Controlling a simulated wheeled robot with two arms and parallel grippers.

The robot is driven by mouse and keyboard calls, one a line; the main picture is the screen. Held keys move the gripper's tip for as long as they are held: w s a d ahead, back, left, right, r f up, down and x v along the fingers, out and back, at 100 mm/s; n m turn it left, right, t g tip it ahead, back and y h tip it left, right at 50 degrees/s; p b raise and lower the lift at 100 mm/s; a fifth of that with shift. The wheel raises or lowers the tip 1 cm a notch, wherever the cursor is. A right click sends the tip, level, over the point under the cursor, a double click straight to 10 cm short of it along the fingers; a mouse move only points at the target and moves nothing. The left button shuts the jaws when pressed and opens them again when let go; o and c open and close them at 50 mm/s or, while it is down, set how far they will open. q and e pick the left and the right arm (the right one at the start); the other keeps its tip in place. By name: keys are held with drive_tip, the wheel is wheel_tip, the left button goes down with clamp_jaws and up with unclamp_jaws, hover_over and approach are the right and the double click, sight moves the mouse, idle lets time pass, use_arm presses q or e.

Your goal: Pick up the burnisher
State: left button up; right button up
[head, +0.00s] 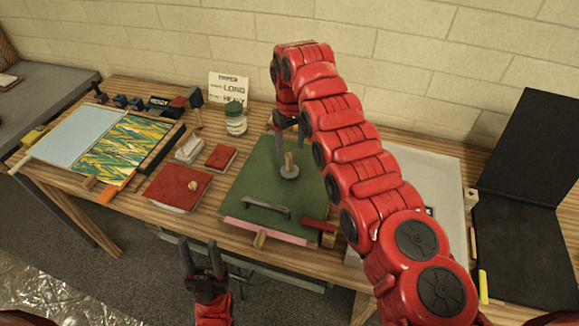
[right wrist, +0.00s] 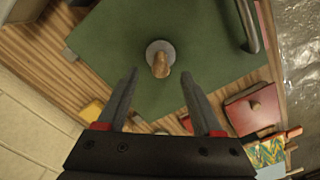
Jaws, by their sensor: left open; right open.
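The burnisher, a grey round disc with an upright wooden handle (head: 289,169), stands on the green board (head: 250,180). In the right wrist view the burnisher (right wrist: 160,57) is seen from above, just beyond and between my fingertips. My right gripper (head: 290,147) is open and empty, pointing down above the burnisher and apart from it. It also shows in the right wrist view (right wrist: 158,73). My left gripper (head: 199,243) is open and empty in front of the table's near edge.
A dark bar handle (head: 266,208) sits near the board's front edge. Red blocks (head: 178,187) lie left of the board, a jar (head: 235,122) stands behind it. A marbled tray (head: 125,150) is further left. A black panel (head: 530,190) stands at the right.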

sight(290, 154)
drive_tip(key=shift+f+p, duration=0.25)
drive_tip(key=shift+p, duration=0.05)
wheel_tip(290, 154, down, 4)
drive_tip(key=shift+a+r+p, duration=0.1)
drive_tip(key=shift+r+p, duration=0.1)
drive_tip(key=shift+p, duration=0.9)
drive_tip(key=shift+f, duration=0.45)
clamp_jaws()
